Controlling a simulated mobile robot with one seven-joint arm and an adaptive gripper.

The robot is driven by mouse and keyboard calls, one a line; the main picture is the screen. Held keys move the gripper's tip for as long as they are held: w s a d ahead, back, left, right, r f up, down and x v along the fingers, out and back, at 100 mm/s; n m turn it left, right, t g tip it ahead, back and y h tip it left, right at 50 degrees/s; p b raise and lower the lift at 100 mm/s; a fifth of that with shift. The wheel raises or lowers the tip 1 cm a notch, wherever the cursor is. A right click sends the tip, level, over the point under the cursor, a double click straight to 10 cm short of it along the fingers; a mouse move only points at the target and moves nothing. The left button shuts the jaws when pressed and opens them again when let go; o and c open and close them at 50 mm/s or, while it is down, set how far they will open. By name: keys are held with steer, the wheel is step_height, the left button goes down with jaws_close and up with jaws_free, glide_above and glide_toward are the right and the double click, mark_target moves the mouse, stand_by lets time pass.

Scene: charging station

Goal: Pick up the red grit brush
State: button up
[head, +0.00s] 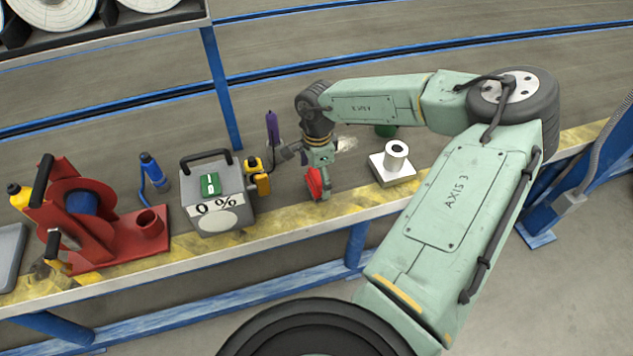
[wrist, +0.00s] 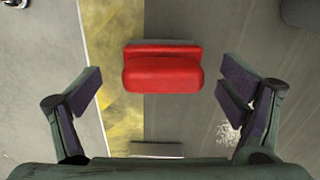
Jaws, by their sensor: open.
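The red grit brush (head: 314,182) lies on the grey bench top by its yellow front edge stripe, partly hidden by my gripper in the head view. In the wrist view the red brush (wrist: 162,70) is a short block with a raised rounded part, lying crosswise at the upper middle. My gripper (head: 322,190) hangs over it, pointing down. In the wrist view my gripper (wrist: 158,87) is open, with its dark pads apart on the left and right. The brush is between and slightly ahead of them, touching neither pad. The height between them is hard to tell.
To the right a white spool (head: 396,155) stands on a pale block. Bench around the brush is mostly clear.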

steer(key=shift+w+f, duration=0.1)
steer(key=shift+f, duration=1.75)
steer(key=shift+c, duration=0.6)
steer(key=c, duration=1.2)
steer(key=shift+o, duration=0.2)
steer(key=shift+r, duration=0.55)
step_height(320, 180, up, 2)
steer(key=shift+r+b, duration=0.1)
steer(key=shift+b, duration=0.2)
steer(key=s+r+b, duration=0.1)
steer(key=s+b, duration=0.2)
steer(key=s, duration=1.3)
steer(key=shift+a+r, duration=0.15)
steer(key=shift+r, duration=0.2)
